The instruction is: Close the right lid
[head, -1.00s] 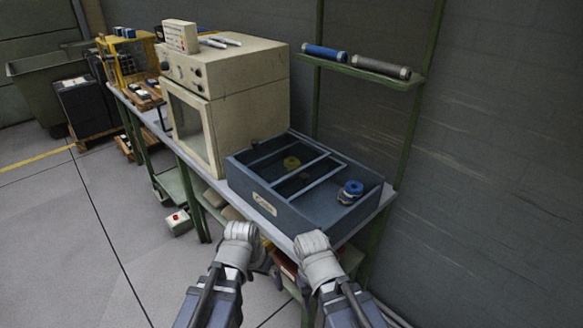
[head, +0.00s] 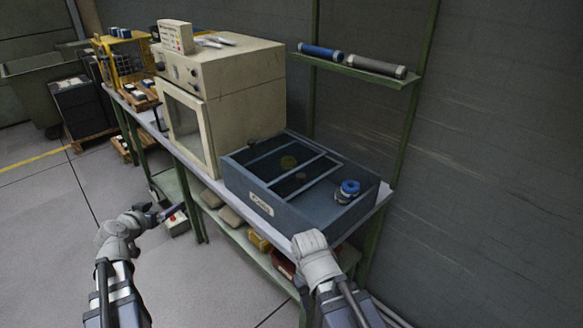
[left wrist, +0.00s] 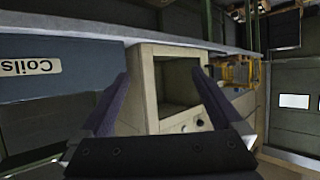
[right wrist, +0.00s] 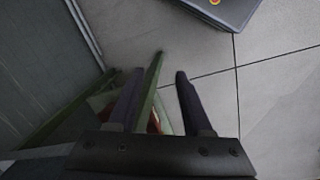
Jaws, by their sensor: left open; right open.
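A dark blue box (head: 300,208) with a "Coils" label lies on the bench in the head view. Dark framed panels (head: 290,172) cover its left and middle part; I cannot tell which are lids or how far any is open. A blue coil (head: 348,190) sits at its right end. The box front (left wrist: 60,70) also shows in the left wrist view. My left gripper (head: 172,212) is open and empty, left of the box and out over the floor. My right gripper (head: 318,248) is at the box's front right corner; its fingers (right wrist: 155,88) are apart and empty in the right wrist view.
A beige oven-like cabinet (head: 225,105) stands on the bench left of the box. A shelf (head: 355,68) with a blue roll (head: 322,52) and a grey roll (head: 378,66) hangs behind. Bins lie on the lower shelf (head: 235,222).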

